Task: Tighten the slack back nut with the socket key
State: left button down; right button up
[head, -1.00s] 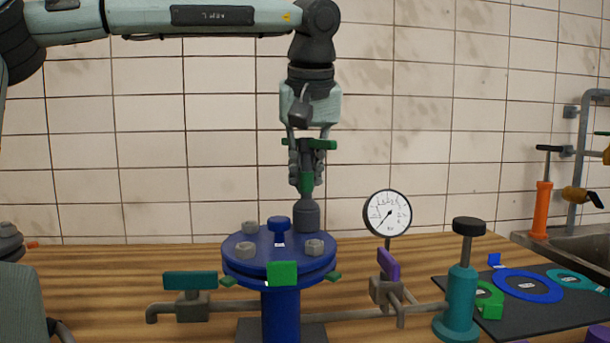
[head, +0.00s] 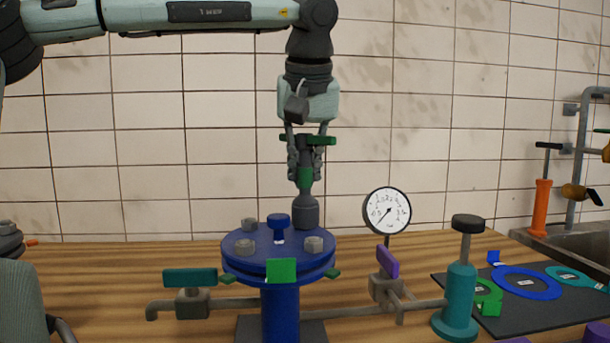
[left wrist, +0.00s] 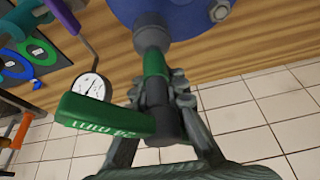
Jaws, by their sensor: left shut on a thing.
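My left gripper (head: 305,165) is shut on the socket key (head: 305,178), which stands upright with its green T-bar above the fingers. Its grey socket (head: 306,213) points down at the back right of the blue flange (head: 263,262). The left wrist view also shows the socket (left wrist: 150,24) over the flange edge (left wrist: 185,15). The back nut at that spot is hidden, and I cannot tell how far the socket sits over it. Other grey nuts show on the flange: back left (head: 249,224), front left (head: 245,247) and front right (head: 313,244). My right gripper is not in view.
A blue knob (head: 278,224) rises from the flange. A pressure gauge (head: 387,211), purple valve handle (head: 388,261) and teal pump (head: 460,300) stand to the right. A teal valve handle (head: 190,278) is at left. A dark mat (head: 530,312) holds coloured rings.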

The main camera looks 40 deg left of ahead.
aim_at(304, 148)
pick_arm(q)
jog(key=shift+r, duration=0.35)
jog(key=shift+r, duration=1.6)
jog(key=shift+r, duration=0.1)
